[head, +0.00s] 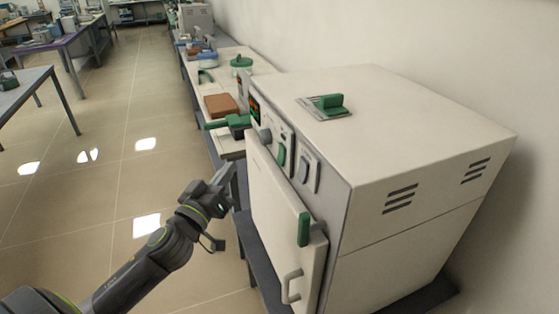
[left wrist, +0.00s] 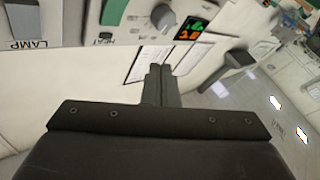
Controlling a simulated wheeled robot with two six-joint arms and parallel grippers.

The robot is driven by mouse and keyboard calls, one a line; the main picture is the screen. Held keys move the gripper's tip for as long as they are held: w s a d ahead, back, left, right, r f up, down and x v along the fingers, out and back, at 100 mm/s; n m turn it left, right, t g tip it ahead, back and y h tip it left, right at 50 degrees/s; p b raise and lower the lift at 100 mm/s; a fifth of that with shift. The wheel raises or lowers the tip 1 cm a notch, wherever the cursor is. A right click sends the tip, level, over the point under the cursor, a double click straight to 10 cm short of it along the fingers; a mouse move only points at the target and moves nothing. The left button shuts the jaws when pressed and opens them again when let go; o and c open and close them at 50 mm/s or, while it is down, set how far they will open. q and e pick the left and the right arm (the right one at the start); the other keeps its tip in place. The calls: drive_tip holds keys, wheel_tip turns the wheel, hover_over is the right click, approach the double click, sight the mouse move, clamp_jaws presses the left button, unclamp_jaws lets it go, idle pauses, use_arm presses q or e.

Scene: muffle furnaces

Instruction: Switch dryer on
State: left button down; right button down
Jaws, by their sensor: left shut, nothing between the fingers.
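The dryer (head: 400,150) is a big white cabinet at the right of the head view, its door (head: 278,215) looking shut. Its front panel has a lit display (head: 254,108), a round knob (head: 265,135), a green rocker switch (head: 281,154) and a grey rocker switch (head: 304,168). In the left wrist view the display (left wrist: 190,29), knob (left wrist: 163,17), green switch (left wrist: 114,10) by a HEAT label and grey switch (left wrist: 22,17) by a LAMP label show. My left gripper (head: 231,168) is shut and empty, in front of the panel, seemingly apart from it. My right gripper is out of view.
A door handle (head: 291,287) and a green latch (head: 303,229) stick out from the door. A green piece (head: 331,103) sits on the dryer's top. A brown block (head: 221,106) lies on the bench beyond. Tiled floor left of the bench is free.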

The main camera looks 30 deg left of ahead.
sight(281, 155)
use_arm(q)
drive_tip(key=w+d+f+p, duration=0.1)
drive_tip(key=w+d+p, duration=0.1)
drive_tip(key=w+d, duration=0.3)
drive_tip(key=shift+w+d+p, duration=0.25)
drive_tip(key=shift+w+p, duration=0.1)
drive_tip(key=shift+w, duration=0.4)
drive_tip(key=shift+w+d, duration=0.1)
idle(1.6)
drive_tip(key=shift+w+d+f, duration=0.1)
drive_tip(key=shift+w+d, duration=0.1)
drive_tip(key=shift+w+d, duration=0.2)
drive_tip(key=shift+w, duration=0.05)
idle(0.8)
drive_tip(key=shift+s+a, duration=0.1)
drive_tip(key=shift+s+a, duration=0.45)
drive_tip(key=shift+s, duration=0.05)
